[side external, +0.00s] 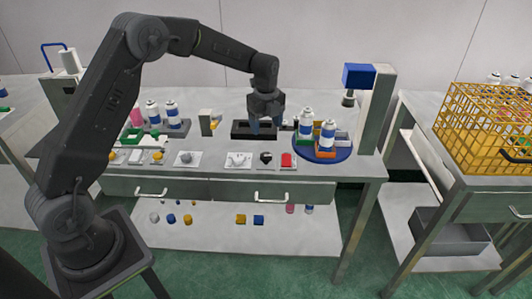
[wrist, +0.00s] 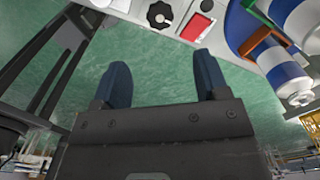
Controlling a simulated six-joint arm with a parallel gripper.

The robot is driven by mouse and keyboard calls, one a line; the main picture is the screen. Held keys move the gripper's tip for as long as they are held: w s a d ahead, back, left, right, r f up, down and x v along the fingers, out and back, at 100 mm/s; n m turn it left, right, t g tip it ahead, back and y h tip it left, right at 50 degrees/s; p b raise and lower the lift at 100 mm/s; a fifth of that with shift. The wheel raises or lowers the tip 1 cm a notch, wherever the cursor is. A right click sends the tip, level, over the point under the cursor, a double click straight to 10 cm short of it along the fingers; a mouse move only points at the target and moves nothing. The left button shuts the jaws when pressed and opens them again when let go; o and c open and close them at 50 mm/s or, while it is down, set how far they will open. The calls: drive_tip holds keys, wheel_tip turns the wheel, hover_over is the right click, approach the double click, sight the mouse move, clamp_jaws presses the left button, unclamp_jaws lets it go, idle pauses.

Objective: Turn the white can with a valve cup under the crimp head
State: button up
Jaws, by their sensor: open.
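A blue round turntable (side external: 337,156) stands at the right of the bench and carries white cans with blue bands in coloured holders. One can (side external: 328,136) stands in the orange holder at the front, another (side external: 306,122) in the green holder behind it. I cannot tell which can bears a valve cup. The crimp head (side external: 348,98) hangs from a blue block (side external: 358,76) on a grey column, above and right of the turntable. My gripper (side external: 264,124) is left of the turntable, over a dark tray. In the wrist view my gripper (wrist: 160,82) is open and empty, with cans (wrist: 288,72) to its right.
The dark tray (side external: 240,136) lies beneath my gripper. A rack with more cans (side external: 172,114) stands left. A black knob (side external: 266,157) and a red button (side external: 287,160) line the front edge. A yellow wire crate (side external: 480,125) is on the right-hand bench.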

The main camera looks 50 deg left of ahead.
sight(266, 155)
wheel_tip(266, 155, down, 11)
drive_tip(key=shift+f, duration=0.1)
idle(0.4)
drive_tip(key=c, duration=0.9)
